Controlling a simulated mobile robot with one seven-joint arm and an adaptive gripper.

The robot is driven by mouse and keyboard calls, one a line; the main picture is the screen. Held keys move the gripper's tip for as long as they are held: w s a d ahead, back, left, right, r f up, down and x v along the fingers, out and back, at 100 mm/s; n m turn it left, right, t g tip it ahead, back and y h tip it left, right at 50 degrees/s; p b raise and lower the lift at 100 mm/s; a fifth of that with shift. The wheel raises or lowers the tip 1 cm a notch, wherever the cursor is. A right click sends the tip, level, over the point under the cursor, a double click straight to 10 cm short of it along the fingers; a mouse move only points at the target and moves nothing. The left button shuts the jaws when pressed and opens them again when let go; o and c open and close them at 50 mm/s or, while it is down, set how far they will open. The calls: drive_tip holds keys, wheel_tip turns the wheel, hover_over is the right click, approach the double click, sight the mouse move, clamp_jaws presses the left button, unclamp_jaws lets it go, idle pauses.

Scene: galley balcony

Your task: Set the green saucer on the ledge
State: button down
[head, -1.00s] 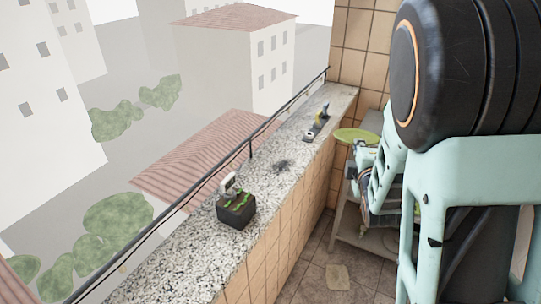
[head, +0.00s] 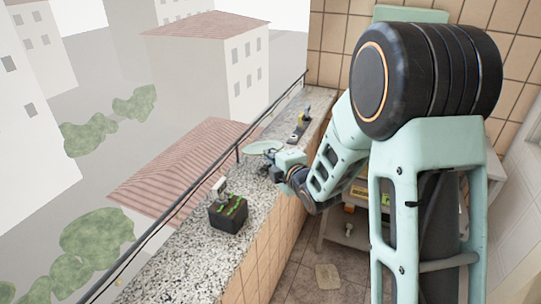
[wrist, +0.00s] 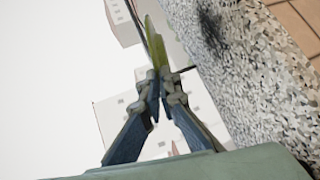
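The green saucer (head: 263,147) is held out over the speckled stone ledge (head: 175,262), near its outer, railing side. In the wrist view the saucer (wrist: 154,38) shows nearly edge-on, pinched at its rim between my fingertips. My gripper (head: 273,165) is shut on it; the fingers (wrist: 162,80) also show in the wrist view. The ledge (wrist: 262,85) lies to the right of the saucer there, and a gap shows between them. How high the saucer is above the stone is hard to tell.
A black box with green markings (head: 228,213) stands on the near part of the ledge. A dark railing (head: 190,188) runs along the outer edge. A shelf stand (head: 345,232) is on the floor.

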drive_tip(key=shift+f+b, duration=0.1)
drive_tip(key=shift+b, duration=0.45)
drive_tip(key=b, duration=0.8)
hover_over(271, 186)
wheel_tip(271, 186, down, 6)
drive_tip(key=shift+w+a+r, duration=0.1)
drive_tip(key=shift+w, duration=0.05)
drive_tip(key=shift+f+b, duration=0.45)
drive_tip(key=shift+b, duration=0.25)
drive_tip(key=c, duration=2.7)
unclamp_jaws()
drive_tip(key=o, duration=0.6)
drive_tip(key=shift+f+b, duration=0.6)
drive_tip(key=shift+b, duration=0.5)
